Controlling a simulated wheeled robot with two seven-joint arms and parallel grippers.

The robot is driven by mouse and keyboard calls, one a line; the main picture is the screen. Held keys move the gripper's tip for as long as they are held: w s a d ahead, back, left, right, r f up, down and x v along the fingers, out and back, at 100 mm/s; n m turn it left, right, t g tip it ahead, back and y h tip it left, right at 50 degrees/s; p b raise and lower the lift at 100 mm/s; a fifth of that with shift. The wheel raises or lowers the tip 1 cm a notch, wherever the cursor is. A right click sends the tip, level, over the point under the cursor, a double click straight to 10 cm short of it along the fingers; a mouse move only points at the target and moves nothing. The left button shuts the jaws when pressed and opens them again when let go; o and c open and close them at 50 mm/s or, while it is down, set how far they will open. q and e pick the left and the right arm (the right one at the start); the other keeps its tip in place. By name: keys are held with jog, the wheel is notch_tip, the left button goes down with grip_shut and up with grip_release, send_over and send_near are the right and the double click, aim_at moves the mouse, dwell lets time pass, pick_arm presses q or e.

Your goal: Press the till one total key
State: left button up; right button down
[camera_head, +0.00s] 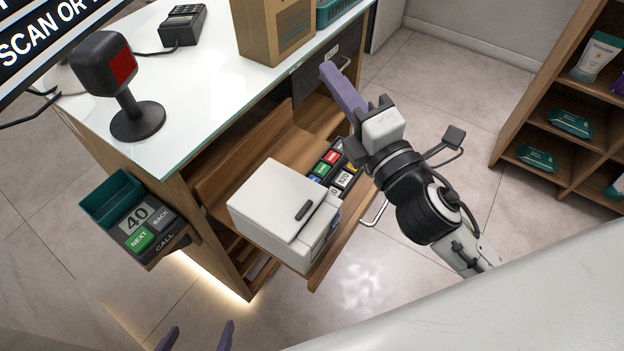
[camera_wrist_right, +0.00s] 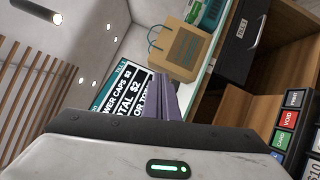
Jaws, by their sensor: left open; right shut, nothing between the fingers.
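The till keypad (camera_head: 328,166) sits on the pulled-out wooden shelf, with red, green, blue and pale keys. In the right wrist view the keypad (camera_wrist_right: 286,120) shows at the right edge, with a red VOID key and a green key below it. I cannot read which key is the total key. My right gripper (camera_head: 328,71) is shut and empty, above and beyond the keypad near the counter's edge, touching no key that I can see. Its purple fingers show in the right wrist view (camera_wrist_right: 163,92). My left gripper (camera_head: 196,334) is open and empty at the bottom edge.
A white boxy machine (camera_head: 273,210) stands beside the keypad. A call panel (camera_head: 143,225) with NEXT and BACK keys hangs at the counter's left end. A black scanner (camera_head: 118,80), card terminal (camera_head: 184,24) and paper bag (camera_head: 276,30) stand on the counter. Shelves (camera_head: 552,120) stand right.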

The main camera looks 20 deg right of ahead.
jog(key=s+a+r+n+g+y, duration=0.25)
jog(key=a+r+n+y, duration=0.75)
jog(key=n, duration=0.7)
jog(key=s+a+f+n+g+y, duration=0.25)
jog(key=f+n+g, duration=0.2)
jog(key=n, duration=0.55)
jog(key=s+a+f+n+g+y, duration=0.25)
jog(key=a+n+g, duration=0.2)
jog(key=n, duration=0.45)
jog(key=w+d+f+n+h, duration=0.2)
jog(key=d+f+n+h, duration=0.3)
jog(key=d+f+n, duration=0.1)
jog(key=w+d+f+n+g+h, duration=0.1)
jog(key=w+d+f+n+h, duration=0.2)
jog(key=d+f+n+h, duration=0.3)
jog(key=shift+w+d+f+n+h, duration=0.35)
jog(key=shift+d+f+n, duration=0.25)
jog(key=shift+d, duration=0.45)
